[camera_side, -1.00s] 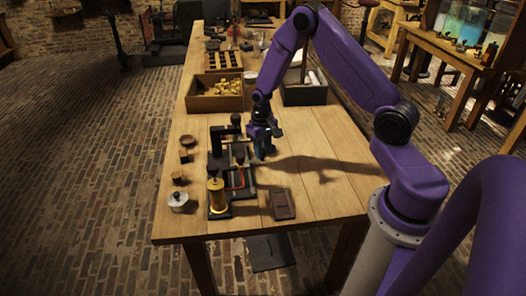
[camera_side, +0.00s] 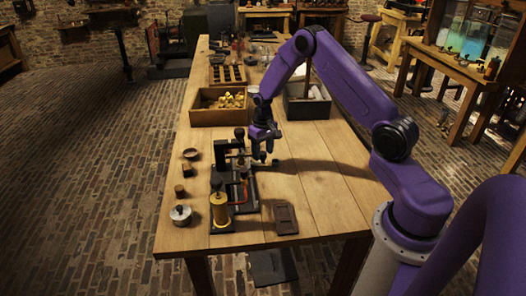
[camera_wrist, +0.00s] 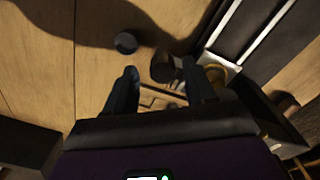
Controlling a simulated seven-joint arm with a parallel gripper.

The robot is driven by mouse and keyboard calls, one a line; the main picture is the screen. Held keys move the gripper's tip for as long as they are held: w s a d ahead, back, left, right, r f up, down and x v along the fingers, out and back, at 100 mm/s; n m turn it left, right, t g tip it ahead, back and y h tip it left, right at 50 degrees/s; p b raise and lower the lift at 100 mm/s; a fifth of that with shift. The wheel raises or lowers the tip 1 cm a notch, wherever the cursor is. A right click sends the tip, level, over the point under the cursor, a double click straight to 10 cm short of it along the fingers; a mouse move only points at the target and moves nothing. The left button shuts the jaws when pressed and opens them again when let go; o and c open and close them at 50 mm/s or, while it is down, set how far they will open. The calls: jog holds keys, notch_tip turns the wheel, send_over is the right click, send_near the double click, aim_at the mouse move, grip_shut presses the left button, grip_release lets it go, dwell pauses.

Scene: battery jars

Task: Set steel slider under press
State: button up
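The press (camera_side: 222,152) is a black upright frame with a knob on top, on a dark base at the left of the table. My gripper (camera_side: 265,154) hangs just right of it, above the table, fingers pointing down. In the wrist view my gripper (camera_wrist: 160,82) has its two fingers well apart. A dark round cylinder (camera_wrist: 163,68) shows between and beyond the fingertips, and I see no grip on it. A small dark round piece (camera_side: 275,162) lies on the table right of my gripper. It also shows in the wrist view (camera_wrist: 125,42). I cannot tell which thing is the steel slider.
A brass cylinder (camera_side: 219,208) stands at the front of the press base, with a red part (camera_side: 243,192) nearby. A flat dark plate (camera_side: 285,219) lies front right. Boxes (camera_side: 220,116) stand behind. The right tabletop is mostly clear.

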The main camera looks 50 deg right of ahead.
notch_tip(320, 180, up, 17)
jog(key=shift+r, duration=0.2)
dwell(0.6)
jog(key=shift+a, duration=0.1)
jog(key=s+a+r+n, duration=0.2)
jog(key=s+a+n, duration=0.1)
jog(key=s+a, duration=0.5)
jog(key=s+a+r+n, duration=0.3)
jog(key=s+a+n, duration=0.15)
jog(key=a, duration=0.65)
jog(key=s+a+f+n, duration=0.1)
jog(key=s+n, duration=0.6)
jog(key=s, duration=1.6)
jog(key=shift+a, duration=0.65)
